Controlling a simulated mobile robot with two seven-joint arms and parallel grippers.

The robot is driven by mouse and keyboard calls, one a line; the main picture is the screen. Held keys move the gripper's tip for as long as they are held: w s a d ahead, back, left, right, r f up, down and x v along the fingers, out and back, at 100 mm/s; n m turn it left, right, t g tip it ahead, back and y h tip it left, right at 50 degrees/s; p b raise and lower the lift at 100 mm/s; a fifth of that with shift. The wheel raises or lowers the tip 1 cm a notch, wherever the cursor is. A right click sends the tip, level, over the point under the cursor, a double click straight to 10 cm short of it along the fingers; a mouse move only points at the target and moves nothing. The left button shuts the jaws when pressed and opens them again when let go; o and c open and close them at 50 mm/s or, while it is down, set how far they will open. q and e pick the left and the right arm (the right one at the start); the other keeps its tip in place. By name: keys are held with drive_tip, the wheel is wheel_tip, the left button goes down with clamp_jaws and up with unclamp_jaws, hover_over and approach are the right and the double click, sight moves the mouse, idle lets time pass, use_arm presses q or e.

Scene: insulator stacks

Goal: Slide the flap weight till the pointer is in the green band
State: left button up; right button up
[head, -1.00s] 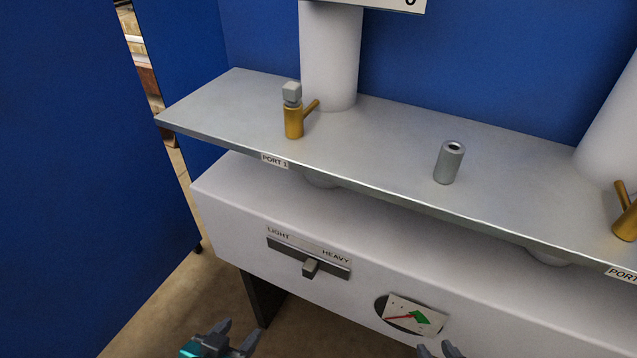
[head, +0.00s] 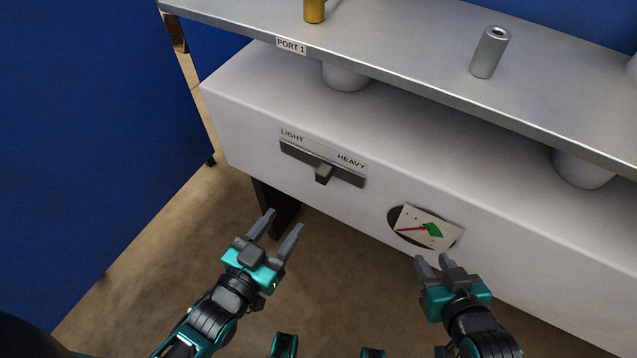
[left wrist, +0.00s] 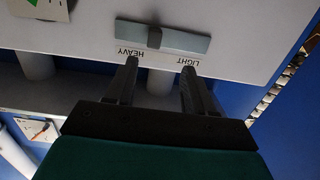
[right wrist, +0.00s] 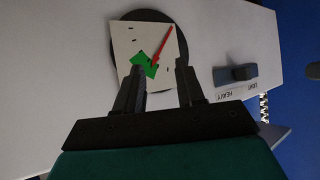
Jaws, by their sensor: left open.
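The flap weight is a small grey knob (head: 324,173) on a dark slot bar (head: 296,153) between the LIGHT and HEAVY labels, a little nearer HEAVY. It also shows in the left wrist view (left wrist: 154,38). The dial (head: 448,236) has a red pointer (head: 410,230) and a green band (head: 432,230). In the right wrist view, one end of the pointer (right wrist: 162,47) meets the edge of the green band (right wrist: 141,64); I cannot tell whether it counts as inside. My left gripper (head: 283,227) is open and empty, below and left of the knob. My right gripper (head: 433,259) is open and empty, below the dial.
The white cabinet (head: 240,110) carries slot and dial on its front. Above it is a grey shelf (head: 400,70) with a grey cylinder (head: 490,52) and a brass fitting (head: 314,10). A blue wall (head: 80,120) stands at left. Open floor lies below the cabinet.

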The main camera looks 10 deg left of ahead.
sight(320, 178)
use_arm(q)
drive_tip(key=shift+t+h, duration=0.3)
drive_tip(key=shift+t, duration=0.2)
drive_tip(key=x, duration=0.4)
drive_tip(key=b+x, duration=0.1)
drive_tip(key=x, duration=0.8)
drive_tip(key=shift+s+d+b, duration=0.1)
drive_tip(key=shift+d+b, duration=0.2)
drive_tip(key=shift+b, duration=0.05)
drive_tip(key=shift+r, duration=0.1)
drive_tip(key=shift+c, duration=0.2)
clamp_jaws()
